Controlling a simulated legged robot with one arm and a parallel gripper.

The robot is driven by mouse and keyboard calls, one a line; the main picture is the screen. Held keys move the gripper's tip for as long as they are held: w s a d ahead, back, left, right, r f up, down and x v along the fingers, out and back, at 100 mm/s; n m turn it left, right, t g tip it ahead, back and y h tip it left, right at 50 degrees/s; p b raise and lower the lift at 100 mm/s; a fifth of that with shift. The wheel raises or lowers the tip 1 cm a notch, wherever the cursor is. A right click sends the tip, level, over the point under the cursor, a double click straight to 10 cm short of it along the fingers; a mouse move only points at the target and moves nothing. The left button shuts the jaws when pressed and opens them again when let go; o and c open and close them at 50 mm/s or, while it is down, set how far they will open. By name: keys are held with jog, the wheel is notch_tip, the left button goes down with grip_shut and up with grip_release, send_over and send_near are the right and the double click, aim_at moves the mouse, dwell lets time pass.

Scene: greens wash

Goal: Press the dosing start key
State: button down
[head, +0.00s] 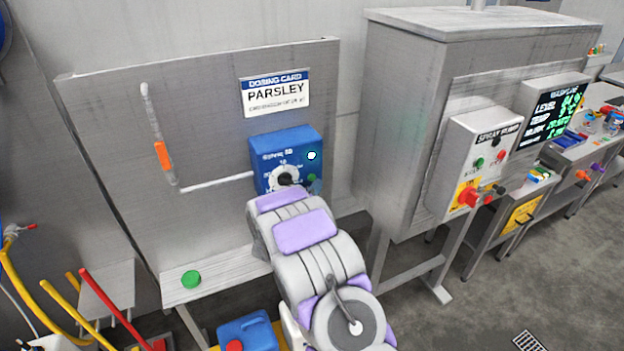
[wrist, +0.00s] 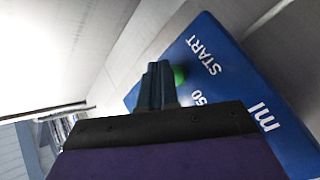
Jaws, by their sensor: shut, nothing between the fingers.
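The blue dosing unit (head: 262,148) is mounted on a grey panel, with a white dial (head: 284,172) and a lit white lamp (head: 311,155). Its green start key (head: 312,178) shows at the lower right, close to my gripper (head: 316,187). In the wrist view the green key (wrist: 179,75) is partly hidden behind my gripper (wrist: 158,72), beside the word START on the blue face (wrist: 228,70). My gripper's fingers are shut and empty, with the tips right by the key. I cannot tell whether they touch it.
A dosing card reading PARSLEY (head: 275,94) hangs above the unit. A green round cap (head: 191,279) lies on the ledge below. A blue can (head: 248,334) stands at the bottom. A spray pump box (head: 480,160) with a red switch is at the right.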

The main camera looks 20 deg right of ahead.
jog(key=shift+s, duration=0.2)
jog(key=s, duration=0.4)
jog(key=shift+s+d, duration=0.1)
jog(key=shift+s, duration=0.3)
dwell(1.0)
